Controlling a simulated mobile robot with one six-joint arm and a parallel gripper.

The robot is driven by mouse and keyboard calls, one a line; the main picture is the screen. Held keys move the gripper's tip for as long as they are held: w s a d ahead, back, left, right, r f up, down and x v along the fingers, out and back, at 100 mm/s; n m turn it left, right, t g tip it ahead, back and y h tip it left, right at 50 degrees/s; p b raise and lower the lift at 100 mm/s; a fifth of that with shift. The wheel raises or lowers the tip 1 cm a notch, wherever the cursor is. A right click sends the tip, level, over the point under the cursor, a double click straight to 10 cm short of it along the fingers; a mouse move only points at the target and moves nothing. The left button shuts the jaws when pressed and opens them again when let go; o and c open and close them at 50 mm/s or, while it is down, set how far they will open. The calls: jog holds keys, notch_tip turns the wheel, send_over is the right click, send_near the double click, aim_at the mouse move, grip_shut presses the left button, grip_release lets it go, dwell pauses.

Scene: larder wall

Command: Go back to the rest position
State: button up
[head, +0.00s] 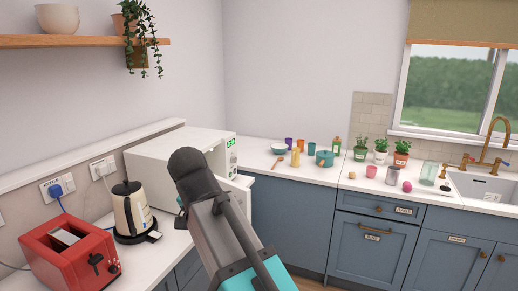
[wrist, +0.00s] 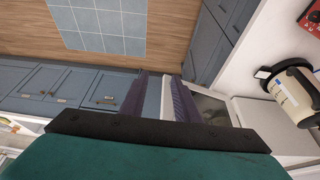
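My arm rises from the bottom middle of the head view and reaches in front of a white microwave (head: 160,151). Its far end hides my gripper there. A pale panel, seemingly the microwave's door, stands out to the right of the arm. In the wrist view, my gripper (wrist: 160,88) shows two dark purplish fingers standing apart beyond a black bar. A pale strip fills the space between them. I cannot tell whether it is held or lies behind. The microwave's white body (wrist: 264,124) is to the right of the fingers.
A cream kettle (head: 132,211) and red toaster (head: 70,254) stand on the left counter, close to my arm. A wooden shelf (head: 85,41) is above. Wooden floor (wrist: 185,30) and a blue mat (wrist: 105,25) lie below.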

jog(key=s+d+f+m+g+h, duration=0.1)
jog(key=d+f+g, duration=0.1)
jog(key=d+f, duration=0.75)
jog(key=s+d+f+g+h+b, duration=0.1)
jog(key=d+f+g, duration=0.25)
jog(key=f, duration=1.15)
jog(key=s+d+f+m+g, duration=0.1)
jog(key=d+f, duration=0.6)
jog(key=f, duration=0.6)
jog(key=s+d+f+n+g+y, duration=0.1)
jog(key=s+d+f+n, duration=0.2)
jog(key=s+f, duration=0.9)
jog(key=s+d+f+n+g+y, duration=0.2)
jog(key=s+d+f+n, duration=0.1)
jog(key=s+f, duration=1)
jog(key=shift+s+d+f+n+y+b, duration=0.15)
jog(key=shift+d+f+n+y+b, duration=0.25)
jog(key=shift+f, duration=2.05)
